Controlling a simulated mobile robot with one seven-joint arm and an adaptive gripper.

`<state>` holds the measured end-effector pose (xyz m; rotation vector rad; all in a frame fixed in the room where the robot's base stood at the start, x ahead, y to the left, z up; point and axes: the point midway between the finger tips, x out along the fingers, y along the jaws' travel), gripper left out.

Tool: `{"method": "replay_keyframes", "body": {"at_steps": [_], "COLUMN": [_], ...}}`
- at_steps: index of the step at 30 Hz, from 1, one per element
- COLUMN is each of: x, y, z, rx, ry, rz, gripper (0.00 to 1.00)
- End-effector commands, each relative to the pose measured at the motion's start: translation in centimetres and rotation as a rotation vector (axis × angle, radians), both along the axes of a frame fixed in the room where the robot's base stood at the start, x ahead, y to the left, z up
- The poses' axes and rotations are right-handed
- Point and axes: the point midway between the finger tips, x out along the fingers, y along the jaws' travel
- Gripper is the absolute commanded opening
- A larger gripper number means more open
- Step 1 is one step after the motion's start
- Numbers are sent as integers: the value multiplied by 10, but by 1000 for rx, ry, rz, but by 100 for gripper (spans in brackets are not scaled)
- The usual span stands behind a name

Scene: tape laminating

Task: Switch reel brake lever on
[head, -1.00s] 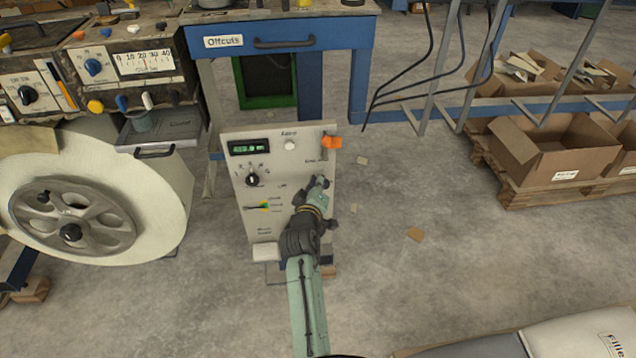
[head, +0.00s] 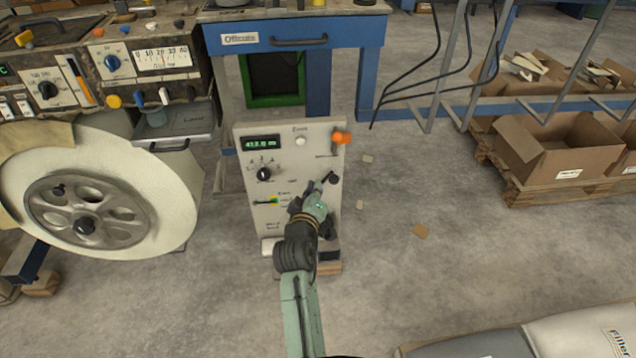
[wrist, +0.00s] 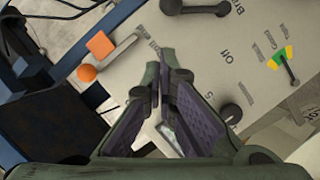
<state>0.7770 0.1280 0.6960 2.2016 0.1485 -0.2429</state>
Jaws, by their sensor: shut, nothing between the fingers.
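The grey control panel (head: 300,150) stands upright on the floor ahead of me. A dark lever with a round knob (head: 332,179) is on its right side. In the wrist view a dark lever (wrist: 195,8) lies at the top edge, beside lettering that starts "Br"; I cannot read the rest. "Off" is printed on the panel below it. My gripper (head: 321,187) is shut and empty in front of the panel, just left of and below the dark knob. In the wrist view its fingertips (wrist: 163,78) meet over the panel, apart from the dark lever.
An orange-handled lever (head: 341,137) projects from the panel's upper right. A black dial (head: 264,174) and a small coloured indicator lever (head: 268,201) are at left. A large white reel (head: 100,190) stands further left. The floor right of the panel is mostly clear.

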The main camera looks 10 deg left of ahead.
Motion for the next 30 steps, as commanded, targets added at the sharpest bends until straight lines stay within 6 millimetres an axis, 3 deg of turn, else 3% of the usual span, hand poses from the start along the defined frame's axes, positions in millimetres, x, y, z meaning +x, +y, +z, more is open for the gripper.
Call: {"method": "replay_keyframes", "body": {"at_steps": [3, 9, 27, 30], "x": [-21, -37, -38, -35], "y": [0, -1, 0, 18], "z": [4, 9, 11, 33], "rx": [0, -1, 0, 44], "ry": [0, -1, -3, -49], "rz": [2, 1, 2, 41], "gripper": [0, 0, 0, 0]}}
